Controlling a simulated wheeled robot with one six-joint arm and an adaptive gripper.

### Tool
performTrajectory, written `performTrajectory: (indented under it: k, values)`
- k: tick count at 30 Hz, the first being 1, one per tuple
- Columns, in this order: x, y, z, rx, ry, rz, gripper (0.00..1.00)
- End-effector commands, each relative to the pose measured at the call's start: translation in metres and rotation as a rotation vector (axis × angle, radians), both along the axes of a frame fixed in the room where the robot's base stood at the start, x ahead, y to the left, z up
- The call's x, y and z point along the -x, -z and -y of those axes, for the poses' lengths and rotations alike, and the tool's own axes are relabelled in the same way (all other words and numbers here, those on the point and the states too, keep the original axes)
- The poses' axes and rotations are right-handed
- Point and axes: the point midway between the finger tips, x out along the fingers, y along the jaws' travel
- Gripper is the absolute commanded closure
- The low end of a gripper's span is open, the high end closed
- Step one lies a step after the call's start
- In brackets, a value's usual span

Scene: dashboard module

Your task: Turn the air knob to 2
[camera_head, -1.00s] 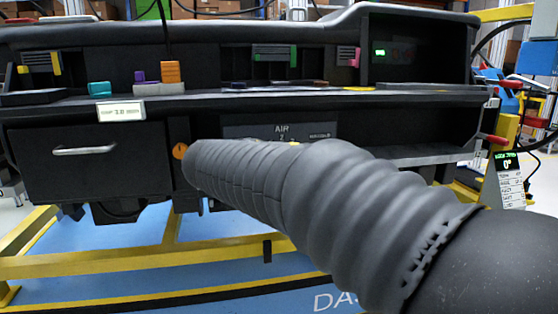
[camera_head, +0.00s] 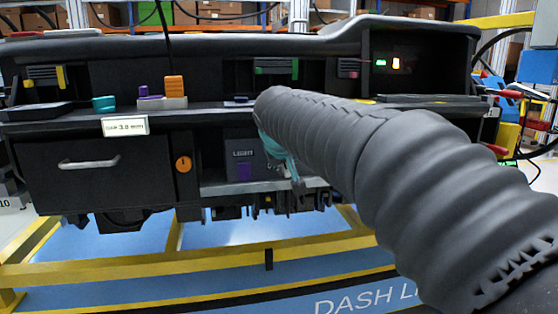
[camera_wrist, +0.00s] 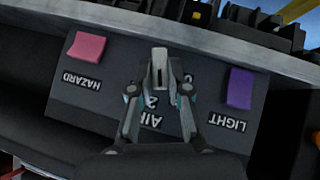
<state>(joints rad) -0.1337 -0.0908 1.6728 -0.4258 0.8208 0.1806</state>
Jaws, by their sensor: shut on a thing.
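The control panel (camera_wrist: 75,100) appears upside down in the wrist view. The grey air knob (camera_wrist: 160,66) is in its middle, with the AIR lettering and a 2 partly covered by my gripper. My gripper (camera_wrist: 160,84) is shut on the knob, with a finger on each side. In the head view my gripper (camera_head: 283,160) shows only as a teal and grey part below my arm, in front of the panel (camera_head: 238,152). My arm hides the knob there, and I cannot read which number it points to.
A pink HAZARD button (camera_wrist: 86,47) and a purple LIGHT button (camera_wrist: 240,88) flank the knob. A closed drawer (camera_head: 100,175) and an orange knob (camera_head: 183,164) are left of the panel. A dashboard shelf (camera_head: 60,120) juts out above.

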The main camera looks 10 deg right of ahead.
Motion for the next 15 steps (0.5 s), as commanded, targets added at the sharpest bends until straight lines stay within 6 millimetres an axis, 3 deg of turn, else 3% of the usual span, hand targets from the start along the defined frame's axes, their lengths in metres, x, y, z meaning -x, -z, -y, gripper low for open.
performTrajectory:
  k: [15]
  values:
    - [0.0001, 0.0005, 0.0050, -0.270, 0.002, -0.003, 1.00]
